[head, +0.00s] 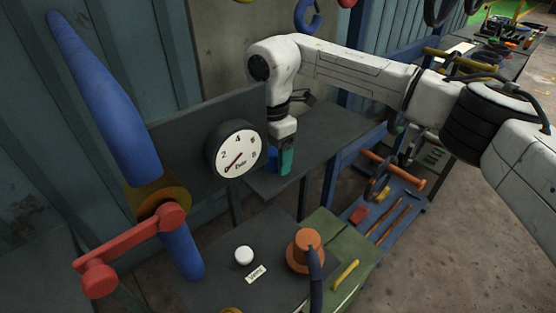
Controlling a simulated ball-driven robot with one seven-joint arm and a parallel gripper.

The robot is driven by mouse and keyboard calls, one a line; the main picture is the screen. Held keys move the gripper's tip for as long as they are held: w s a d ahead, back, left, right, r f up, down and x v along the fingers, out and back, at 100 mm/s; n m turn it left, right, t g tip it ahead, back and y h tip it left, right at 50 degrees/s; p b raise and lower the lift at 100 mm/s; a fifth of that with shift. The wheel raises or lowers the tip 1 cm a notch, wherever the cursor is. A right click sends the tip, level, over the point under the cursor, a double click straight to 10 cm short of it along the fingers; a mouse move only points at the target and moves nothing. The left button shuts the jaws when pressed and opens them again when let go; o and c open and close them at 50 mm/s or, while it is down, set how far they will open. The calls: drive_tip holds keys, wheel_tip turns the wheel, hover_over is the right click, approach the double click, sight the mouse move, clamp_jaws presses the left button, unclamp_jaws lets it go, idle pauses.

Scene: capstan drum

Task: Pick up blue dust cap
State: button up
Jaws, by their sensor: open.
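A small blue object that looks like the blue dust cap (272,156) shows in the head view on the dark grey shelf (330,137), just left of my gripper's finger. My gripper (281,158) points down at the shelf with a green-teal finger in front. It is open. The blue object is very close to the fingers and partly covered by them. I cannot tell whether it stands between the fingers or touches them.
A dial gauge (235,149) on an upright plate (183,135) stands left of my gripper. A red crank (130,250) and blue bar (105,100) are further left. A white knob (244,255) and orange part (304,251) sit on the lower bench. The shelf's right part is clear.

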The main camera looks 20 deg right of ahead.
drive_tip(key=shift+a+f, duration=0.1)
drive_tip(key=shift+f, duration=0.4)
drive_tip(key=shift+r, duration=0.1)
drive_tip(key=shift+s, duration=0.1)
drive_tip(key=shift+c, duration=0.2)
drive_tip(key=c, duration=1)
